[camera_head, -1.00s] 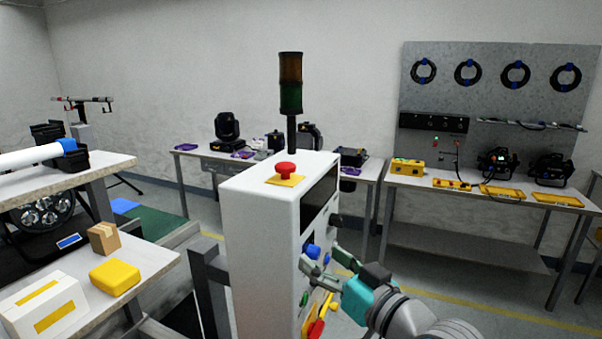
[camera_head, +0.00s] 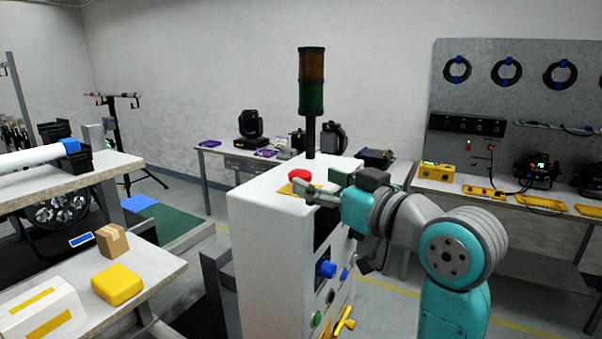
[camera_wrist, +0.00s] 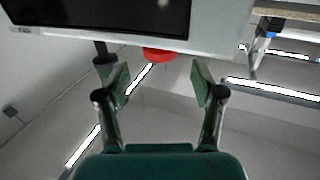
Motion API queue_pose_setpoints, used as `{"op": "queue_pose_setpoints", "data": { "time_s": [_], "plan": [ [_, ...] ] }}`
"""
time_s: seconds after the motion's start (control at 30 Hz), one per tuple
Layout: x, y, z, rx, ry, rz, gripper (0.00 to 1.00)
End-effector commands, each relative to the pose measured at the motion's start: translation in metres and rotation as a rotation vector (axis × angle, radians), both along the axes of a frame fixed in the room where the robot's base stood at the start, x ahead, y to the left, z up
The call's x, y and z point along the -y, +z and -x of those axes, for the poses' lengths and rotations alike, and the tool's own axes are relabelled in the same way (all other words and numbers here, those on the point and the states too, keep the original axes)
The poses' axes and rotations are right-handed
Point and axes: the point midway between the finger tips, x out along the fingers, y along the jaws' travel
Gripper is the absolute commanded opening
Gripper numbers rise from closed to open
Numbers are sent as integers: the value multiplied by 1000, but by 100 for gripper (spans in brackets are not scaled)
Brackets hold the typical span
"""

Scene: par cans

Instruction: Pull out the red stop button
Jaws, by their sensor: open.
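The red stop button (camera_head: 300,175) sits on a yellow plate (camera_head: 292,189) on top of the white control cabinet (camera_head: 265,245). My gripper (camera_head: 302,191) is at the cabinet's top right edge in the head view, its fingers pointing left toward the button and overlapping the yellow plate. In the wrist view the red button (camera_wrist: 158,55) shows at the top, partly hidden by the cabinet's edge and beyond my fingertips. My gripper (camera_wrist: 152,80) is open there, with nothing between its fingers.
A stack light (camera_head: 311,85) on a black pole rises from the cabinet top just behind the button. The cabinet front carries a dark screen, a blue knob (camera_head: 326,269) and a yellow handle (camera_head: 346,320). A bench with boxes stands at the left.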

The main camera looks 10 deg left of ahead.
Motion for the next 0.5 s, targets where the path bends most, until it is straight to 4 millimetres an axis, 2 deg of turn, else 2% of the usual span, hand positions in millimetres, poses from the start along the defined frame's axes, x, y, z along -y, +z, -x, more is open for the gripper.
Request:
{"op": "queue_pose_setpoints", "data": {
  "time_s": [0.2,0.5],
  "plan": [
    [-27,0,-23,-2,3,-1,67],
    [-41,0,-37,0,0,0,67]
  ]
}}
